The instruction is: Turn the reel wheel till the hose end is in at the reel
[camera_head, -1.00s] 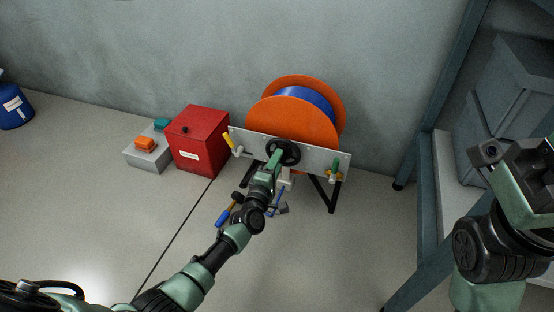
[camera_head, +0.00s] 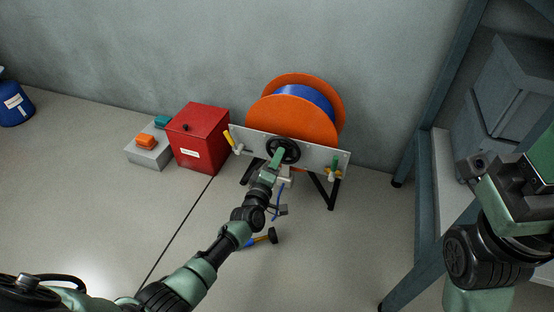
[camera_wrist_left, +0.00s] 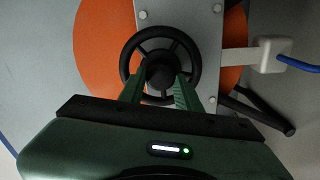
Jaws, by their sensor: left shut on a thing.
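The orange reel (camera_head: 292,118) with blue hose (camera_head: 309,95) wound on it stands against the wall. A black reel wheel (camera_head: 291,143) sits on the grey plate at its front. My left gripper (camera_head: 275,157) reaches up to the wheel and is shut on it. In the left wrist view the fingers (camera_wrist_left: 160,88) are on the wheel's hub area, with the black rim (camera_wrist_left: 161,31) around them. A short length of blue hose (camera_head: 278,205) hangs below a pale guide block (camera_head: 285,175). My right gripper (camera_head: 478,170) is at the right, away from the reel; its jaw state is unclear.
A red box (camera_head: 201,137) and a grey case (camera_head: 147,155) with an orange item (camera_head: 146,142) stand left of the reel. A hammer-like tool (camera_head: 267,237) lies on the floor. A blue-grey shelf frame (camera_head: 428,100) stands at the right.

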